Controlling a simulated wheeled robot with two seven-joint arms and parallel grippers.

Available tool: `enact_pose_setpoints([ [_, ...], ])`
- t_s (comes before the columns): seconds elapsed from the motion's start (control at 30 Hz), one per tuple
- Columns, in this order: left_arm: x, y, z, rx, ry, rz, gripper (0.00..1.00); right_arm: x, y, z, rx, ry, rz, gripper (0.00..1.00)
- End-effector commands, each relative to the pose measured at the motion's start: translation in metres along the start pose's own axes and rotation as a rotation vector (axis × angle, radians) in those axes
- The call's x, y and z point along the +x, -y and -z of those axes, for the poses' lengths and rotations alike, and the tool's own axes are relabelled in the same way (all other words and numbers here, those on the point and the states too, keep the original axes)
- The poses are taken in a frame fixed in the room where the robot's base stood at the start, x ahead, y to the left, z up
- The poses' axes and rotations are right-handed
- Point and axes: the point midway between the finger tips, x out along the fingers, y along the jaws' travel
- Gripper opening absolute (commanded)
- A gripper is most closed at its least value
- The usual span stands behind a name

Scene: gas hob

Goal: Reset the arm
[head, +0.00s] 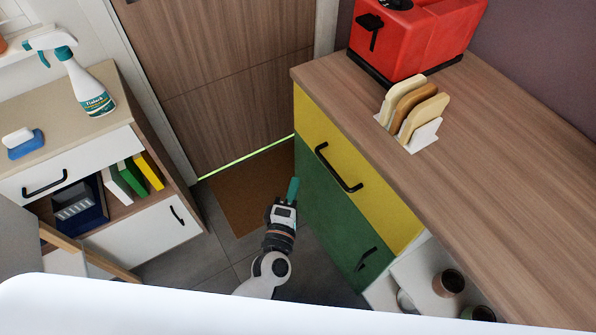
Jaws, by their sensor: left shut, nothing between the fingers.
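My left arm (268,270) reaches up from the bottom middle of the head view, grey and white with a dark wrist. My left gripper (292,188) has teal fingertips that are together, with nothing between them. It is in front of the green cabinet door (335,205), left of the yellow drawer (365,170), above the brown mat and grey floor. I cannot tell if it touches the cabinet. My right gripper is not in view.
A wooden counter (490,150) on the right carries a red toaster (415,40) and bread slices in a white rack (422,137). A spray bottle (88,90) and a blue-and-white sponge (24,143) are on the left cabinet. Floor (195,255) is free between cabinets, before the wooden door (215,60).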

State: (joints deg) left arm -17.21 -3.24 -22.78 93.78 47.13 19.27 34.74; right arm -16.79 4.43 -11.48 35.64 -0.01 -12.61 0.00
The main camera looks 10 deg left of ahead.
Motion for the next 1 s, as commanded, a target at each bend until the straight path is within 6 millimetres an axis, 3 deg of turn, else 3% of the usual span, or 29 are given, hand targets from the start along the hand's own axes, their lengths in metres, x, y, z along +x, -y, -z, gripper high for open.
enact_pose_setpoints([
  [0.33, -0.011, -0.001, 0.000, 0.003, -0.001, -0.002, 0.00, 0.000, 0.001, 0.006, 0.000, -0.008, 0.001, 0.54],
  [0.47, -0.017, -0.026, 0.002, 0.097, -0.035, -0.063, 0.00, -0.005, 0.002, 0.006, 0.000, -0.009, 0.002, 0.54],
  [0.57, -0.032, -0.076, 0.001, 0.275, -0.111, -0.180, 0.00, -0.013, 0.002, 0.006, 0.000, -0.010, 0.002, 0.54],
  [0.67, -0.063, -0.141, -0.005, 0.502, -0.231, -0.338, 0.00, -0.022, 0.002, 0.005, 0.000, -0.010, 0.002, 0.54],
  [0.8, -0.127, -0.226, -0.027, 0.792, -0.433, -0.557, 0.00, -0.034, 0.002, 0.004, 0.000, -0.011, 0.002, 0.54],
  [0.87, -0.159, -0.257, -0.039, 0.899, -0.528, -0.646, 0.00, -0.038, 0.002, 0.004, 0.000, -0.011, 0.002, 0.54],
  [1.0, -0.244, -0.311, -0.074, 1.106, -0.768, -0.842, 0.00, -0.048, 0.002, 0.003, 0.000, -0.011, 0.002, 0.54],
])
